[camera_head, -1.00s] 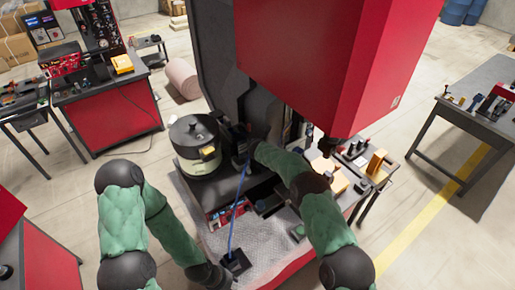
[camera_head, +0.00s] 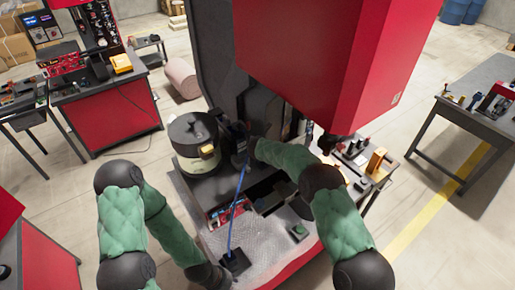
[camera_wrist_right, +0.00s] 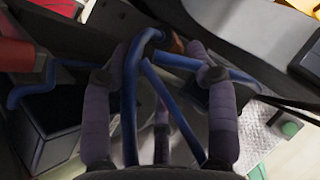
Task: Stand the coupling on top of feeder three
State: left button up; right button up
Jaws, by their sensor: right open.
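The bowl feeder (camera_head: 193,134), a round pale drum with a dark lid, stands on the dark machine deck at the centre of the head view. My right gripper (camera_head: 238,140) is just right of the drum, partly hidden by the dark machine column. In the right wrist view its two purple-grey fingers (camera_wrist_right: 163,52) stand apart. A small copper-brown piece (camera_wrist_right: 172,42) shows beyond the fingertips; I cannot tell whether it is the coupling. My left gripper (camera_head: 235,262) appears low over the pale mat, its jaws unclear. No feeder number is readable.
A blue cable (camera_head: 236,205) runs beside my right gripper down to the mat, and blue loops cross the wrist view. A large red machine head (camera_head: 320,65) overhangs the deck. A small side table (camera_head: 365,165) with parts stands at the right. Some pale mat is clear.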

jog(key=b+v, duration=0.1)
jog(key=v, duration=0.6)
dwell(0.4)
